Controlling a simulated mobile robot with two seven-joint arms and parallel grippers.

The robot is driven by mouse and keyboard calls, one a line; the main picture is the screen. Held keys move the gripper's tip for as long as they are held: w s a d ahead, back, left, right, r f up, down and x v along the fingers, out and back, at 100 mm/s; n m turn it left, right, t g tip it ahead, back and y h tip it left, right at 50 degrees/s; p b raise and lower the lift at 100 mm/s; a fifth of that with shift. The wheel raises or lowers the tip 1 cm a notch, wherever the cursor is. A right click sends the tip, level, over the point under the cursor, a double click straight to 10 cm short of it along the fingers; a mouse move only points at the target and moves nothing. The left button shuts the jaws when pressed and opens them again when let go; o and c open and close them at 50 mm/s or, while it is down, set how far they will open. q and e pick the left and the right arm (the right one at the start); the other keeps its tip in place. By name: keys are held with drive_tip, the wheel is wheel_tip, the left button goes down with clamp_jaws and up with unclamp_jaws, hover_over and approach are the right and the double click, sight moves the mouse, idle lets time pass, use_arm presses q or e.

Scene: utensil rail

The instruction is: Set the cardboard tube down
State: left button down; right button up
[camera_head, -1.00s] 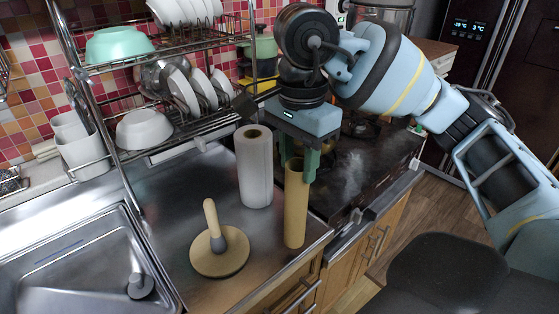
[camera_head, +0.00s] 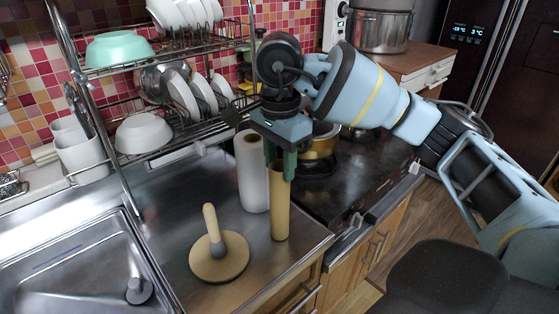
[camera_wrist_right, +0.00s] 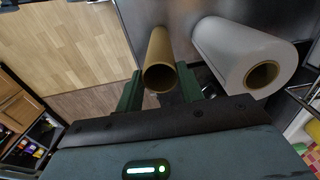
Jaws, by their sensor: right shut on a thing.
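The cardboard tube (camera_head: 280,212) is a tan, hollow cylinder held upright over the steel counter near its right edge. My right gripper (camera_head: 280,168) points down with its green fingers shut on the tube's upper end. In the right wrist view, the tube (camera_wrist_right: 160,60) sits between the two fingers (camera_wrist_right: 160,82), with its open end facing the camera. I cannot tell whether its lower end touches the counter. My left gripper is not in view.
A white paper roll (camera_head: 251,180) stands close left of the tube. A wooden disc with an upright handle (camera_head: 215,260) lies in front of it. The dish rack (camera_head: 130,185) and sink (camera_head: 75,265) are left. A stove with a yellow pot (camera_head: 320,146) is behind right.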

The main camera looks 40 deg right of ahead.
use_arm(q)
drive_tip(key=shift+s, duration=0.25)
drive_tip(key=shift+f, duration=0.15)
use_arm(e)
drive_tip(key=shift+f, duration=0.25)
drive_tip(key=o, duration=1.1)
drive_tip(key=shift+r, duration=0.2)
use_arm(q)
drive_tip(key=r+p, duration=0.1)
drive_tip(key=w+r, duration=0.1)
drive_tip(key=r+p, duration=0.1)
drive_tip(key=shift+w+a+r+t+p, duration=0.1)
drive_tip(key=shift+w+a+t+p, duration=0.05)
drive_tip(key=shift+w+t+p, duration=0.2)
use_arm(e)
wheel_tip(320, 180, up, 12)
drive_tip(key=shift+r, duration=0.1)
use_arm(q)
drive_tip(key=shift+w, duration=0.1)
